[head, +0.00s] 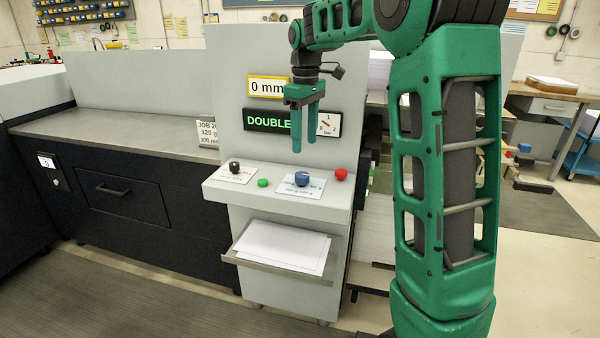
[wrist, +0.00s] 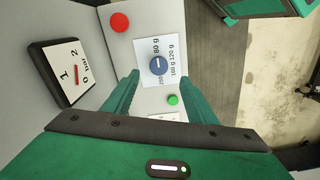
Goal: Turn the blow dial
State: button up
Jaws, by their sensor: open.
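A blue dial (head: 302,179) with a white pointer mark stands on a pale card (head: 305,191) on the sloping ledge. A black dial (head: 234,167) stands on another card at the left; no name is readable on either. My gripper (head: 304,132) points down, open and empty, above the ledge and apart from the blue dial. A bar gauge (head: 327,125) with a red needle is on the upright panel.
A green button (head: 263,183) lies between the dials and a red button (head: 341,174) to the right. The upright panel, with a green DOUBLE display (head: 268,121) and a 0 mm display (head: 267,87), stands close behind my gripper. A paper tray (head: 283,250) projects below the ledge.

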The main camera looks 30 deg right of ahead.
aim_at(302, 174)
jog(key=f, duration=1)
jog(key=shift+w+a+f, duration=0.15)
jog(key=shift+w+f, duration=0.2)
jog(key=shift+w, duration=0.05)
jog(key=c, duration=1.1)
jog(key=shift+o, duration=0.2)
